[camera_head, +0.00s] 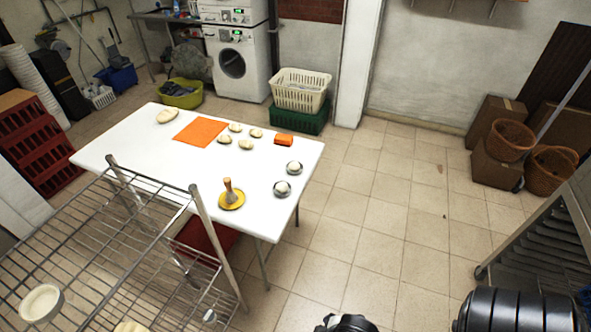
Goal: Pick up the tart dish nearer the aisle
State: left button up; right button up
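A cream round dish (40,303) sits on the wire rack at the lower left. A second cream piece (130,327) shows at the bottom edge, mostly cut off; I cannot tell whether it is a tart dish or which shelf level it is on. Of these two, the second lies closer to the open floor on the right. Neither of my grippers can be made out. A dark shape at the bottom centre edge may be part of my arm, but no fingers show.
The wire rack (200,228) has posts rising at its far side. Behind it a white table (140,150) holds dough pieces, an orange mat (201,132) and two metal bowls. Tiled floor (385,215) is clear to the right. Boxes and baskets (512,139) stand far right.

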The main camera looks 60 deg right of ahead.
dwell(0.4)
pick_arm(q)
jog(key=o, duration=0.6)
jog(key=shift+d, duration=0.2)
jog(key=shift+c, duration=0.2)
jog(key=o, duration=0.5)
jog(key=shift+a, duration=0.1)
